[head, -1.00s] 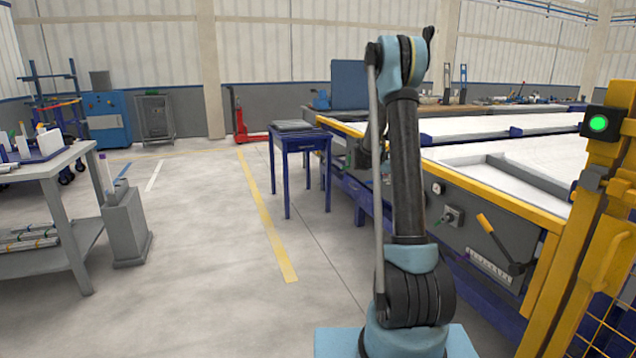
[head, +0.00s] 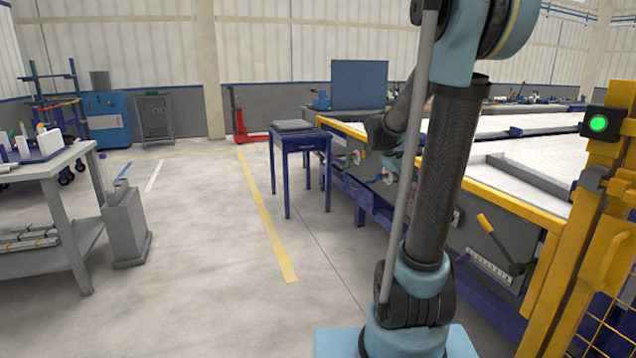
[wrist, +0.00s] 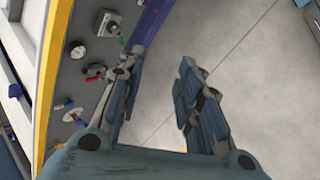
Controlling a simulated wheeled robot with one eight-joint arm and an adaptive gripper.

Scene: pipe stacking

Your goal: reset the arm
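My gripper (wrist: 160,88) shows in the wrist view with its two blue-grey jointed fingers spread well apart. Nothing is between them but bare floor behind. The left finger appears in front of the grey control panel (wrist: 82,28) of the yellow-edged workbench; I cannot tell how near it is. In the head view my arm rises from its light blue base, leans to the right, and its upper joint reaches the top edge. My forearm folds down behind the dark link, and the gripper cannot be made out clearly there.
The long workbench (head: 510,202) with a yellow edge runs along the right. A yellow safety post (head: 590,210) with a green light stands at the near right. A small blue table (head: 300,143) stands beyond. A grey table (head: 45,170) and bin (head: 125,228) are left. The middle floor is clear.

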